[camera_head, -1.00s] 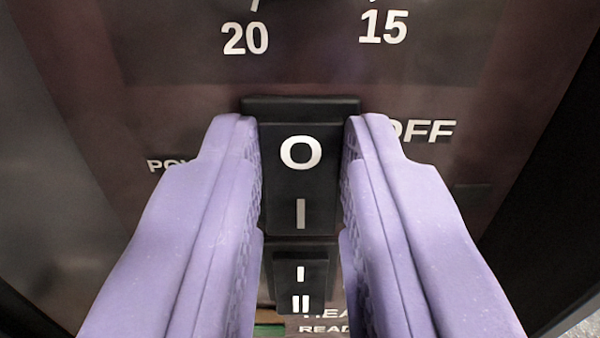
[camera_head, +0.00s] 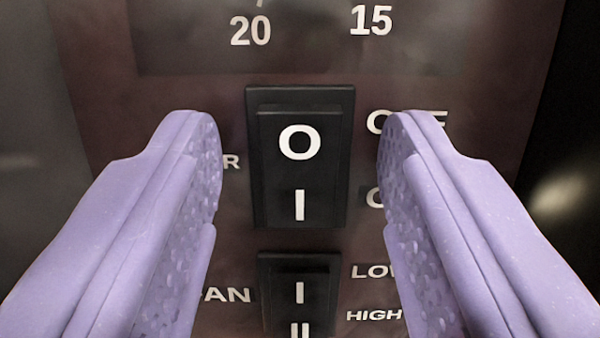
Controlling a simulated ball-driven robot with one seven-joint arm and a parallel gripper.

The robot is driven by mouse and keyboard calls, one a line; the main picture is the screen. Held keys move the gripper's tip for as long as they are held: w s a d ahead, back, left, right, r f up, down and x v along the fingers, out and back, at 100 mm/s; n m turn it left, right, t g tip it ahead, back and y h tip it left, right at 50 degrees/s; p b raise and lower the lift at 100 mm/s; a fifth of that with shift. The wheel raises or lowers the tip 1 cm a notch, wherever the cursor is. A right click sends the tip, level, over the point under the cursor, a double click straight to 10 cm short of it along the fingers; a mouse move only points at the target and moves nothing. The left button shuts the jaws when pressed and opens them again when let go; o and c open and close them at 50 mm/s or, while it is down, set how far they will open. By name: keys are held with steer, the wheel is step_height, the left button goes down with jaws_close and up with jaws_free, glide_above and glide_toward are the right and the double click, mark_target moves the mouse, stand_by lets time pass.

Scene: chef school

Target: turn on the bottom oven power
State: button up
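The black power rocker switch (camera_head: 300,172) is in the middle of the picture on a dark brown control panel (camera_head: 100,60). It carries a white O above a white I, and its label is partly hidden; an R shows at left and part of OFF at right. My gripper (camera_head: 300,165) has two purple fingers, one on each side of the switch. It is open and empty, with visible gaps between the fingers and the switch sides.
A second black rocker switch (camera_head: 300,295), marked I and II, is just below, with FAN at left and LOW and HIGH at right. A dial scale with 20 and 15 is above. Dark areas lie beyond the panel's sides.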

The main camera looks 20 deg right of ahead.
steer(key=p+v, duration=0.3)
steer(key=v, duration=0.5)
stand_by(0.4)
